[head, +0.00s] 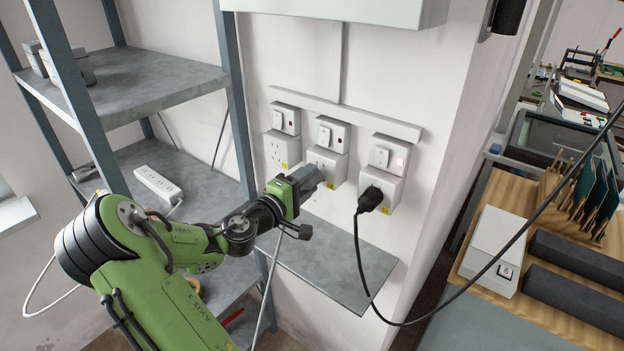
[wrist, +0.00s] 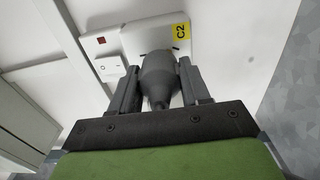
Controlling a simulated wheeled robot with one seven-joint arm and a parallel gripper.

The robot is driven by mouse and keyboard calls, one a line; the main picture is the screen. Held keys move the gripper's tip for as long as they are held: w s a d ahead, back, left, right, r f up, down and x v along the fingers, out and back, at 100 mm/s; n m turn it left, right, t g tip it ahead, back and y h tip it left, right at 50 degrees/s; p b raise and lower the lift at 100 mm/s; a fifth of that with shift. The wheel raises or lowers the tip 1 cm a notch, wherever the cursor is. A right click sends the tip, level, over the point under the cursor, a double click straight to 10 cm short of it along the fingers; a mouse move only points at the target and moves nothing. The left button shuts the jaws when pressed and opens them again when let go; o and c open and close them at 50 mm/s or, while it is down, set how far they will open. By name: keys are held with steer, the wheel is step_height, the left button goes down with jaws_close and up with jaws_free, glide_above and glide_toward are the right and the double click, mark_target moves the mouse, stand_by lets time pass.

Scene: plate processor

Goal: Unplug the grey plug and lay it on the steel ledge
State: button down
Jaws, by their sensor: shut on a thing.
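The grey plug (wrist: 158,78) sits between the two fingers of my gripper (wrist: 157,85) in the wrist view, and the fingers are shut on it. Its front is up against the middle socket, labelled C2 (wrist: 180,31); I cannot tell whether its pins are fully in. In the head view my gripper (head: 312,177) reaches the middle socket (head: 331,163) and hides the plug. The switch above that socket shows a dark red indicator. The steel ledge (head: 340,262) is on the wall below the sockets, bare where it shows.
A black plug (head: 371,198) with a trailing black cable is in the right socket, whose indicator is lit. The left socket (head: 279,150) is empty. A metal shelf rack (head: 165,82) stands left, holding a white power strip (head: 158,185). A cluttered workbench is at right.

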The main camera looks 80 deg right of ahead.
steer(key=shift+b+v, duration=0.35)
steer(key=shift+v, duration=1.8)
steer(key=shift+d, duration=0.1)
